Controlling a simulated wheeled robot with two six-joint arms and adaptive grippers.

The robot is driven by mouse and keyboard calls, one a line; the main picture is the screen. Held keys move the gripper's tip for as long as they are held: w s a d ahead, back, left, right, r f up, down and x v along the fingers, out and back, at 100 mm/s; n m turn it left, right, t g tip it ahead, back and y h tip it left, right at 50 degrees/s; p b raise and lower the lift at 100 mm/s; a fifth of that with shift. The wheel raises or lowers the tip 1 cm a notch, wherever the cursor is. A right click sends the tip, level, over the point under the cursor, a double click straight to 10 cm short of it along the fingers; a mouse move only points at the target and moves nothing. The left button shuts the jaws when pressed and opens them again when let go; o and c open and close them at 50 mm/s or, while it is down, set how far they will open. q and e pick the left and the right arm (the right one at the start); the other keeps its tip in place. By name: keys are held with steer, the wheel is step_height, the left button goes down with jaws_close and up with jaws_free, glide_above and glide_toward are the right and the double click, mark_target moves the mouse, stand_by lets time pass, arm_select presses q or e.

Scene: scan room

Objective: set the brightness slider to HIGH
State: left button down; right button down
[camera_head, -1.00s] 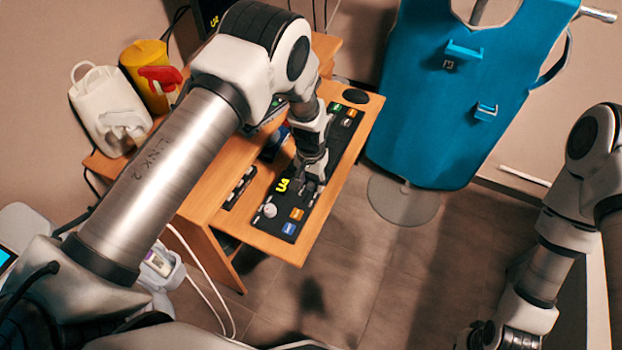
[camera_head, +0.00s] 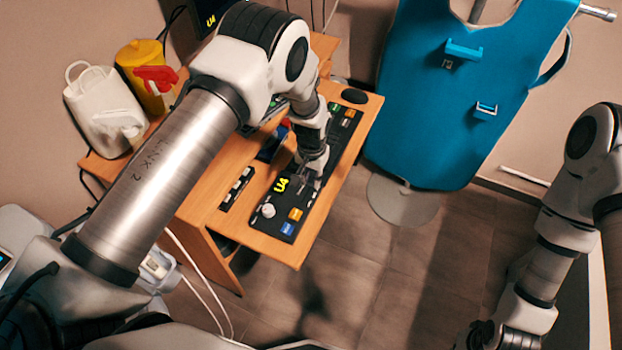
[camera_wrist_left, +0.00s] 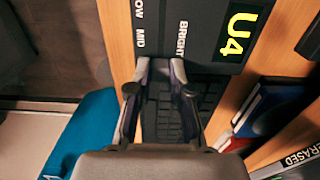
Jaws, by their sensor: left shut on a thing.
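The black control panel (camera_head: 322,201) lies along the front of the wooden desk, with a yellow display (camera_head: 281,185) reading U4. My left gripper (camera_head: 311,178) reaches down onto it beside the display. In the left wrist view its fingers (camera_wrist_left: 160,66) are shut on the brightness slider's knob, which the fingers mostly hide. They stand past the MID label (camera_wrist_left: 140,38), on the side away from LOW, whose first letter is cut off. BRIGHT (camera_wrist_left: 182,38) is partly readable; no HIGH label shows. My right gripper (camera_head: 482,335) is at the bottom edge, its fingers not clear.
A white knob (camera_head: 268,210) and orange and blue buttons sit at the panel's near end. A black keyboard (camera_wrist_left: 165,110) lies under my left fingers. A blue apron (camera_head: 450,110) hangs right of the desk.

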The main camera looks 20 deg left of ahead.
mark_target(312, 179)
arm_select(q)
steer(key=c, duration=1.2)
jaws_free()
steer(key=shift+o, duration=0.8)
steer(key=shift+w, duration=0.1)
step_height(312, 179, up, 12)
